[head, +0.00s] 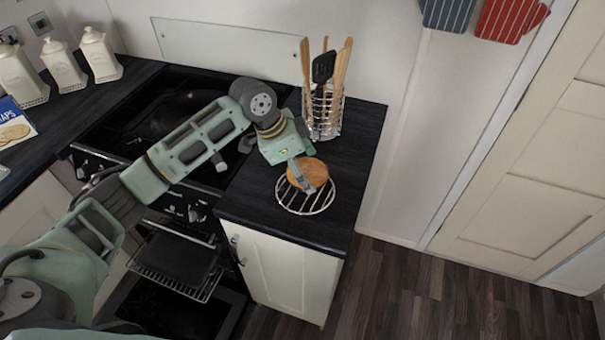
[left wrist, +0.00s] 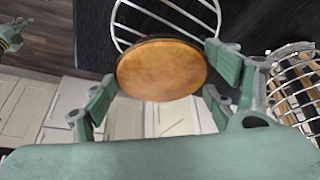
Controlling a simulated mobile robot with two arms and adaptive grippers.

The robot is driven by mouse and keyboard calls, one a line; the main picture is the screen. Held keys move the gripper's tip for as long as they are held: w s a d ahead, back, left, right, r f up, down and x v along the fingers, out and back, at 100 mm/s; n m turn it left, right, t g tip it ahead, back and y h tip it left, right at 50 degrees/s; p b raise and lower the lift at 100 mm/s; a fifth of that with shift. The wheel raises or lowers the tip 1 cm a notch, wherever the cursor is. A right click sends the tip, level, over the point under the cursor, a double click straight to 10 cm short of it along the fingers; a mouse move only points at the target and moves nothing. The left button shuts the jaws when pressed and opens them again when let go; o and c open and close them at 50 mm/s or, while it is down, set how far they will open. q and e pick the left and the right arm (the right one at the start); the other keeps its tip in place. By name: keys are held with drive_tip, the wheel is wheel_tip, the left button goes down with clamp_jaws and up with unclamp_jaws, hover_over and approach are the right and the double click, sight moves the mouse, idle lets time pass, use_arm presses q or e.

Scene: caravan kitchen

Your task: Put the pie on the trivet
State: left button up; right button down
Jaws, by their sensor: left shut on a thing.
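The pie (head: 312,171) is round and golden brown. It is held tilted by my left gripper (head: 301,178), over the back part of the trivet. The trivet (head: 318,208) is a round silver wire rack lying on the dark counter. In the left wrist view the pie (left wrist: 162,70) sits between the fingers of my left gripper (left wrist: 160,92), and the trivet's wires (left wrist: 128,28) show beyond it. I cannot tell whether the pie touches the wires. My right gripper is not clearly in view in the head picture.
A wire utensil holder (head: 322,115) with wooden tools and a black spatula stands just behind the trivet. The counter (head: 355,150) is clear to the right. White canisters (head: 65,68) stand at the far left. The oven door is open below, with a rack (head: 172,280).

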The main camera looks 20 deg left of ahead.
use_arm(q)
drive_tip(key=shift+w+a+f, duration=0.3)
drive_tip(key=shift+w+f, duration=0.05)
drive_tip(key=shift+w, duration=0.25)
drive_tip(key=shift+s+f+p, duration=0.1)
drive_tip(key=shift+f+p, duration=0.25)
wheel_tip(320, 180, down, 3)
drive_tip(key=shift+p, duration=0.55)
drive_tip(key=shift+f, duration=0.15)
drive_tip(key=o, duration=1.3)
drive_tip(key=shift+f, duration=0.1)
drive_tip(key=shift+o, duration=0.2)
drive_tip(key=b+v, duration=0.2)
drive_tip(key=v, duration=1)
drive_tip(key=shift+b, duration=0.35)
